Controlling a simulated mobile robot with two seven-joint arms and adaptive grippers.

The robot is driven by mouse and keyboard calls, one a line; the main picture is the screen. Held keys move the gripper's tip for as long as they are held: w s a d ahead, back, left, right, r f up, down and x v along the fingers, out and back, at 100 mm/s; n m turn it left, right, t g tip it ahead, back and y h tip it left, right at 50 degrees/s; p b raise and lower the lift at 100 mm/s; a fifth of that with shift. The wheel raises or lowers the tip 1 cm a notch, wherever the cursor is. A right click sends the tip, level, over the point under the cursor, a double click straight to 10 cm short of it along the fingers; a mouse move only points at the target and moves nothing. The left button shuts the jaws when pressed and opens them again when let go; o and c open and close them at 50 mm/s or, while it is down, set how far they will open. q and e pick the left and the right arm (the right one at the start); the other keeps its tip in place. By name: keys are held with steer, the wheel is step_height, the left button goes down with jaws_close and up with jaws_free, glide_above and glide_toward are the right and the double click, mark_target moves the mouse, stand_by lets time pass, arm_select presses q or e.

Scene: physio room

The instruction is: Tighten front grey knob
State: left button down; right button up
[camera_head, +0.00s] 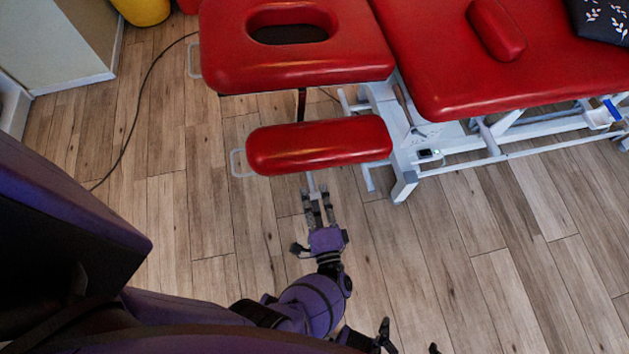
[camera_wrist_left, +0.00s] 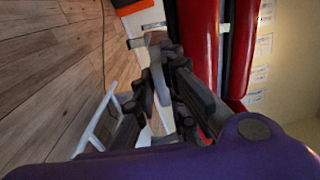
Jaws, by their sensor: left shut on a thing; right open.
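The grey knob (camera_wrist_left: 156,72) shows in the left wrist view as a light grey piece between my dark left fingers, partly hidden by them. In the head view, my left gripper (camera_head: 317,196) reaches in under the front edge of the red armrest pad (camera_head: 320,145). Its fingers are closed on a short grey part below the pad, which I take to be the front knob. The fingers also show in the left wrist view (camera_wrist_left: 168,62). My right gripper (camera_head: 409,341) is open and empty at the bottom edge of the head view, partly cut off.
The red treatment table (camera_head: 480,75) stands on a white metal frame (camera_head: 404,165) at the right. A red headrest (camera_head: 290,65) with a hole lies behind the pad. A black cable (camera_head: 133,115) runs along the wooden floor. The floor at the lower right is clear.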

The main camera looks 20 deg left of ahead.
arm_select(q)
steer(key=shift+m, duration=0.3)
steer(key=c, duration=1.8)
jaws_free()
